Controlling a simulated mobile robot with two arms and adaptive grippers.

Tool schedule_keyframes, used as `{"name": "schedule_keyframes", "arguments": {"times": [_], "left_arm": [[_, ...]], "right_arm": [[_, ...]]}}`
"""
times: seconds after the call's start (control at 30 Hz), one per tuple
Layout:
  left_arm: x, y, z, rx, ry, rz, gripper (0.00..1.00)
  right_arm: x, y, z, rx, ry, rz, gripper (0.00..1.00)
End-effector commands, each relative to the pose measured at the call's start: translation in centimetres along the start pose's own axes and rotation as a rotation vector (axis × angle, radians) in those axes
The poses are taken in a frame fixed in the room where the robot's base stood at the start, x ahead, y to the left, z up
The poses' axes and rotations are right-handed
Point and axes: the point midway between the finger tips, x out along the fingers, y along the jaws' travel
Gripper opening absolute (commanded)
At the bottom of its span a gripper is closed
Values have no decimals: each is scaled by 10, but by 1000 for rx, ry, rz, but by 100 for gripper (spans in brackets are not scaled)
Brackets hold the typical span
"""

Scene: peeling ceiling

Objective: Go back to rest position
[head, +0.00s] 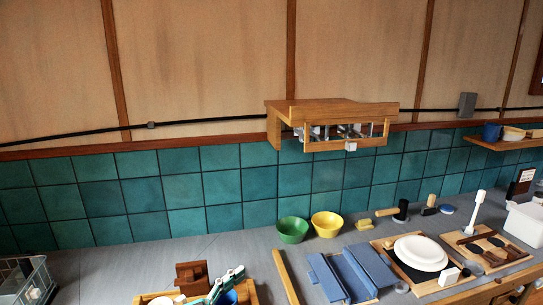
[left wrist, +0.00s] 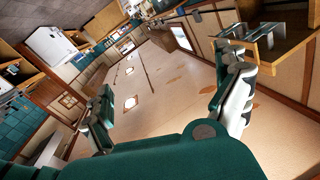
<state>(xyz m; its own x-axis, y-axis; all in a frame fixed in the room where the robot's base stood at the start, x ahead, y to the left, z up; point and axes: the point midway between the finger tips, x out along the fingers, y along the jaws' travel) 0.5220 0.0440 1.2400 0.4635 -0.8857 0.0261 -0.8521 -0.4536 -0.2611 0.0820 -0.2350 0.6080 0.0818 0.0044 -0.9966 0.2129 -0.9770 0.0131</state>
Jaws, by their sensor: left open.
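My left gripper (left wrist: 165,75) shows in the left wrist view, with its two teal and grey fingers spread wide apart. Nothing is between the fingers; only the room shows behind them. A wooden frame with metal parts (left wrist: 265,38) appears behind the right-hand finger; I cannot tell how far it is. In the head view, a teal and white jointed piece (head: 226,282) shows at the bottom edge over a wooden tray; I cannot tell whether it is part of my arm. My right gripper is not in view.
In the head view, a wooden wall shelf (head: 330,107) juts out above the grey counter (head: 120,268). A green bowl (head: 292,231), a yellow bowl (head: 326,225), a blue folded object (head: 350,275) and a white plate (head: 420,253) are on the counter. A wire basket (head: 25,280) is at left.

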Motion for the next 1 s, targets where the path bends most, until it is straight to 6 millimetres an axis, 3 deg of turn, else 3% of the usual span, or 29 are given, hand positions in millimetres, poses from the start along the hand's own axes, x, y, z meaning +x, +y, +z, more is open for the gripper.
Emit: {"name": "schedule_keyframes", "arguments": {"times": [0.03,0.1,0.17,0.27,0.37,0.5,0.6,0.8,1.0], "left_arm": [[-4,-8,-18,-8,96,-133,100],[-20,-29,-33,-19,176,-344,100],[-41,-47,-34,-46,188,-534,100],[-86,-66,-12,-123,97,-828,100],[-136,-62,34,-234,-120,-1053,100],[-193,-10,103,-416,-530,-1163,100],[-218,35,132,-515,-767,-1122,100],[-245,112,156,-648,-1073,-953,100],[-261,176,158,-736,-1267,-751,100]], "right_arm": [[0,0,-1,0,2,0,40],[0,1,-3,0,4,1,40],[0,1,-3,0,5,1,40],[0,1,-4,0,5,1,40],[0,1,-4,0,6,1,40],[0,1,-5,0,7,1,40],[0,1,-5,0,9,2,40],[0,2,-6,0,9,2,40],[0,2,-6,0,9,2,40]]}}
